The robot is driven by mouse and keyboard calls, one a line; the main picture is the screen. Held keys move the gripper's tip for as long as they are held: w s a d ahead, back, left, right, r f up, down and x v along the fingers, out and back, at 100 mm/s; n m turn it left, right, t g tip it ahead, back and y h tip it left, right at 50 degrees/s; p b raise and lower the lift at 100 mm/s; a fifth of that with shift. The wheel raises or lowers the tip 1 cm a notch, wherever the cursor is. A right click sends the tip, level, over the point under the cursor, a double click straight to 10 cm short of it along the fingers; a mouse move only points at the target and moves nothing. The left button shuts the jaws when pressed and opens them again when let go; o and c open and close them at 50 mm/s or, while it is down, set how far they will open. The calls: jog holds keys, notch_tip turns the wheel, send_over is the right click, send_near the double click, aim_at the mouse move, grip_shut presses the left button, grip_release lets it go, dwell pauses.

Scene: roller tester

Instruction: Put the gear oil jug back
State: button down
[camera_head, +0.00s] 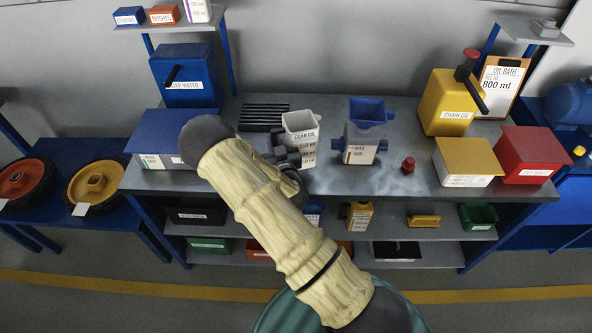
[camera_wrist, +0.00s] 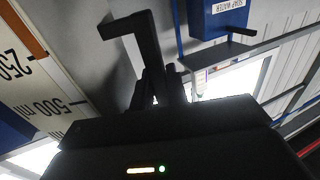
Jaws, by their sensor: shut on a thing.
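The gear oil jug (camera_head: 301,124) is a pale grey, open-topped jug with a white label, upright at the middle of the bench's back half. My gripper (camera_head: 288,156) is at its lower left side, shut on it; the arm hides part of the contact, and I cannot tell whether the jug touches the bench. In the wrist view, dark gripper parts (camera_wrist: 155,85) fill the middle.
A black slatted rack (camera_head: 262,117) lies behind left. A soap water tank (camera_head: 185,78), yellow chain oil can (camera_head: 449,104) and red bin (camera_head: 528,155) stand around.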

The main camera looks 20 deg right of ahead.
aim_at(274, 130)
jog(key=w+r+y+b, duration=0.1)
jog(key=w+r+b, duration=0.1)
jog(key=b, duration=0.2)
jog(key=shift+w+r+n, duration=0.3)
jog(key=shift+w+r, duration=0.05)
jog(key=shift+w, duration=0.05)
jog(key=shift+w+r+y+b, duration=0.3)
jog(key=shift+r+b, duration=0.05)
jog(key=shift+r, duration=0.5)
jog(key=shift+f, duration=2.95)
jog(key=shift+f+p, duration=0.45)
jog(key=shift+f, duration=1.65)
